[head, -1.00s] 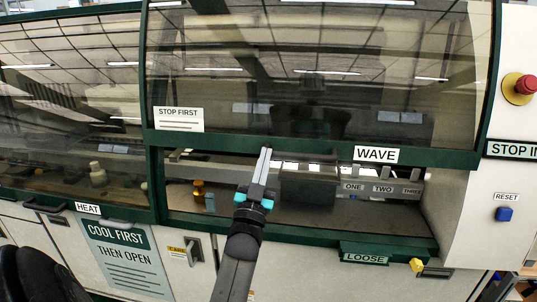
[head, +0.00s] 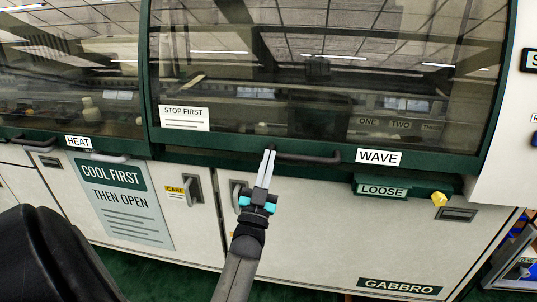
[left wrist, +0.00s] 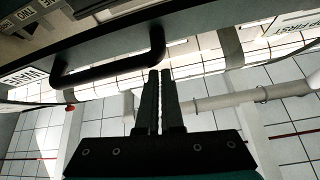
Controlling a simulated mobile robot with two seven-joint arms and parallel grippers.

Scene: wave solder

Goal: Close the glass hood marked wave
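The glass hood marked WAVE (head: 325,85) is down, with its green lower rail near the sill of the machine. I cannot tell whether a thin gap is left under the rail. Its black bar handle (head: 312,158) runs along the rail, left of the WAVE label (head: 379,157). The handle also shows in the left wrist view (left wrist: 105,74). My left gripper (head: 269,150) is at the handle's left end, its two fingers close together with nothing seen between them. In the left wrist view the fingertips (left wrist: 160,72) are just below the handle's end; contact is unclear. My right gripper is not in view.
The HEAT hood (head: 70,80) is down at the left. A yellow knob (head: 438,199) sticks out by the LOOSE label (head: 382,191). Cabinet door handles (head: 192,188) are below. The space in front of the lower panels is clear.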

